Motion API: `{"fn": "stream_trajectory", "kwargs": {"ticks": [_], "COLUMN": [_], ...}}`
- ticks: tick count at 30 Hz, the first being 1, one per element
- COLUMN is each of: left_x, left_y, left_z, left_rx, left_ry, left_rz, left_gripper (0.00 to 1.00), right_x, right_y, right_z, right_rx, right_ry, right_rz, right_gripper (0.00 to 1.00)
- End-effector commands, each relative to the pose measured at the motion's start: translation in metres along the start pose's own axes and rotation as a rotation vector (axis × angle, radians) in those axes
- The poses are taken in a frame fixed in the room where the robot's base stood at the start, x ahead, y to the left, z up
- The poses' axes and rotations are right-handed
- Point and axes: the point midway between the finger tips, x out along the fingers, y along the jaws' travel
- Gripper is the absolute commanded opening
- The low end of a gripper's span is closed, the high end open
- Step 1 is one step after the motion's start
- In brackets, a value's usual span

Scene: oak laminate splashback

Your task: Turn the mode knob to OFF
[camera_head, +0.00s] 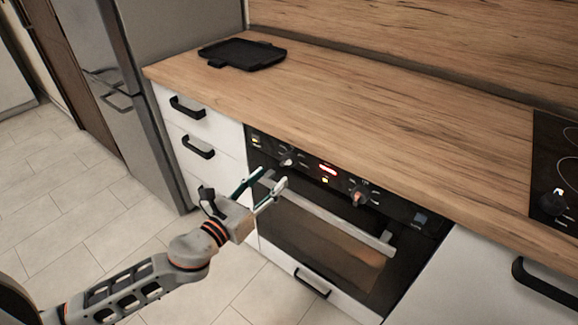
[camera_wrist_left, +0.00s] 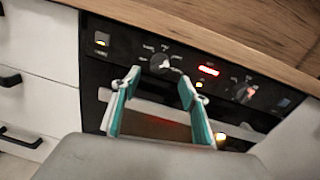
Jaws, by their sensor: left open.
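The black oven panel carries two knobs. The left knob (camera_head: 287,162) is dark with a pale pointer mark and has small printing around it. It also shows in the left wrist view (camera_wrist_left: 160,65), just beyond and between my fingertips. The right knob (camera_head: 358,197) has a reddish mark and also shows in the wrist view (camera_wrist_left: 243,92). The labels are too small to read, so I cannot tell which is the mode knob. My left gripper (camera_head: 269,178) is open and empty in front of the oven, apart from the left knob. My right gripper is not in view.
A lit red display (camera_head: 328,170) sits between the knobs. The oven door handle (camera_head: 335,222) runs across below the panel, close to my left gripper. The wooden worktop (camera_head: 390,130) overhangs above. A black tray (camera_head: 243,54) lies on it, and a hob (camera_head: 555,165) is at right.

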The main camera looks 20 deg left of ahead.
Motion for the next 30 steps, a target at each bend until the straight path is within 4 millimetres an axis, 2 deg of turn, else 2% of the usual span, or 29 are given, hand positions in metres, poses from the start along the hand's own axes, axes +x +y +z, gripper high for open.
{"fn": "stream_trajectory", "kwargs": {"ticks": [9,13,18,26,30], "left_x": [0.046,0.06,0.069,0.07,0.07], "left_y": [0.0,0.0,0.0,0.0,0.0], "left_z": [0.001,-0.001,-0.001,-0.001,-0.001], "left_rx": [-0.004,-0.005,-0.006,-0.006,-0.006], "left_ry": [-0.001,0.001,0.002,0.002,0.002], "left_rz": [0.001,0.002,0.001,0.001,0.001], "left_gripper": [0.44,0.44,0.44,0.44,0.08], "right_x": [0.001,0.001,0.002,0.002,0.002], "right_y": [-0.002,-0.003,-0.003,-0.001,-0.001], "right_z": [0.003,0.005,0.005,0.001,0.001], "right_rx": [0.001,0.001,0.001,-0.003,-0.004], "right_ry": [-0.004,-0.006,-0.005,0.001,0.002], "right_rz": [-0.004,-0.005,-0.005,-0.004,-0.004], "right_gripper": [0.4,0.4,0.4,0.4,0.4]}}
